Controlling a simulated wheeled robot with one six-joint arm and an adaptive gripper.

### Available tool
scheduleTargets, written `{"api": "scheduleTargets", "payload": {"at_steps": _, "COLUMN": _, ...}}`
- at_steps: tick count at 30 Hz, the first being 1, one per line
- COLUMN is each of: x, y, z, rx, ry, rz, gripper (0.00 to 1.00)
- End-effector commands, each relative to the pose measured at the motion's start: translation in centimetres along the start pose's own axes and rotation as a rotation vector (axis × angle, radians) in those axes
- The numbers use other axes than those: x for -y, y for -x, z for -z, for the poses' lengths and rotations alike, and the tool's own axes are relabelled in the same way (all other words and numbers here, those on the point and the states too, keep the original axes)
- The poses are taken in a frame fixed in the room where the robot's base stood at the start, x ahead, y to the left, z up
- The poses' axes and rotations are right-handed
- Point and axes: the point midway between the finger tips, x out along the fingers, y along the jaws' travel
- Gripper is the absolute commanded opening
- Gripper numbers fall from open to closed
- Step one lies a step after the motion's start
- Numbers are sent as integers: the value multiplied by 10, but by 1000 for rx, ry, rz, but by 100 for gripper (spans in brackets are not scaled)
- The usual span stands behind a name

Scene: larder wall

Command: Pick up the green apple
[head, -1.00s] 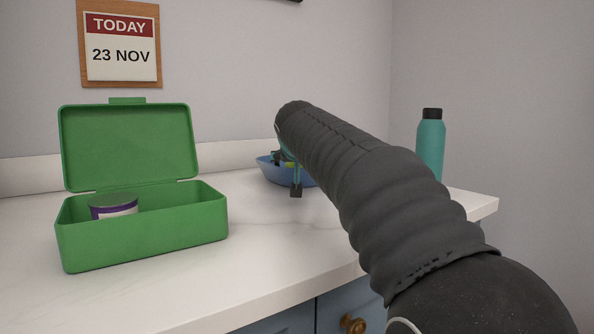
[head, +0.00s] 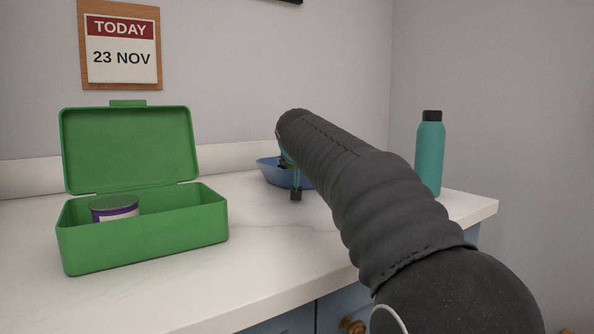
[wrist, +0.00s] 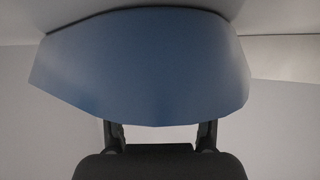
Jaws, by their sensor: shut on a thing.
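The blue bowl (head: 267,170) sits on the counter in the head view, partly behind my arm. One dark fingertip shows in front of the bowl. In the wrist view, the bowl (wrist: 145,65) fills the middle and covers the fingertips of my gripper (wrist: 160,132). The fingers stand apart with a pale gap between them.
An open green lunchbox (head: 150,245) holding a tin (head: 115,207) stands at left on the white counter (head: 265,240). A teal bottle (head: 429,160) stands at right near the counter's end. The counter between the lunchbox and my arm is clear.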

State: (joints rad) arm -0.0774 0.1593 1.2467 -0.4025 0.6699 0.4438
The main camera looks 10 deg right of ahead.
Motion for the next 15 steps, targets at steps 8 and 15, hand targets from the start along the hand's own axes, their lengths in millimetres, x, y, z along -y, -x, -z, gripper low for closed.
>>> {"api": "scheduleTargets", "payload": {"at_steps": 8, "x": 0, "y": 8, "z": 16, "rx": -2, "ry": 0, "rz": 0, "gripper": 19}}
{"api": "scheduleTargets", "payload": {"at_steps": 15, "x": -11, "y": 31, "z": 42, "rx": -4, "ry": -3, "rz": -2, "gripper": 19}}
